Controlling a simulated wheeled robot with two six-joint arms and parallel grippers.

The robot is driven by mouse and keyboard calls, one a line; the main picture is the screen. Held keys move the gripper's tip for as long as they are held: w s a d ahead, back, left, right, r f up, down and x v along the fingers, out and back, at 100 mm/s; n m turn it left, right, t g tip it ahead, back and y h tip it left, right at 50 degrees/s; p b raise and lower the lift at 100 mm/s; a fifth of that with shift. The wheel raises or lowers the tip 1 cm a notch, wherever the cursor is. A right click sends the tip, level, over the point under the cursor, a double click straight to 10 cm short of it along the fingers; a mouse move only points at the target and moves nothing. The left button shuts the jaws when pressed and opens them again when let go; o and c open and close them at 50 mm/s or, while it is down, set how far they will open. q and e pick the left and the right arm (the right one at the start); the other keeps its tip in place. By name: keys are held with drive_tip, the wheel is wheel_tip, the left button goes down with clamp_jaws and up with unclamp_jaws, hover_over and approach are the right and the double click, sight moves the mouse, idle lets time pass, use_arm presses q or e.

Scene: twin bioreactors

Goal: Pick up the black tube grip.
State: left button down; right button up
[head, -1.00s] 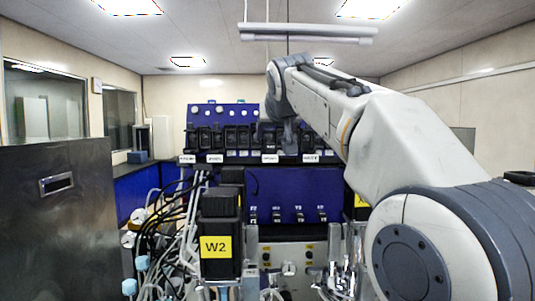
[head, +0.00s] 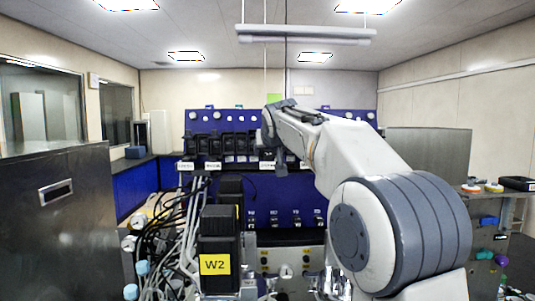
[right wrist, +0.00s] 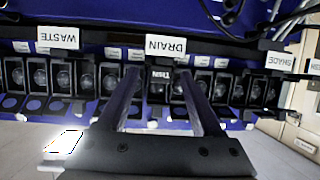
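My right gripper (head: 280,162) hangs in front of the rack of black units on the blue cabinet. In the right wrist view its two fingers (right wrist: 158,75) are apart. A small black block with white lettering (right wrist: 158,80) shows between the fingertips, under the DRAIN label (right wrist: 166,46). It may be the black tube grip, but I cannot tell for sure. I also cannot tell whether the fingers touch it; a gap shows on both sides. In the head view my right gripper hides this spot. My left gripper is out of view.
A row of black units (head: 228,143) runs along the blue cabinet (head: 284,190). A WASTE label (right wrist: 58,38) and a SHADE label (right wrist: 280,61) flank DRAIN. A steel panel (head: 65,215) fills the left.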

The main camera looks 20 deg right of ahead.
clamp_jaws()
drive_tip(key=shift+r, duration=0.2)
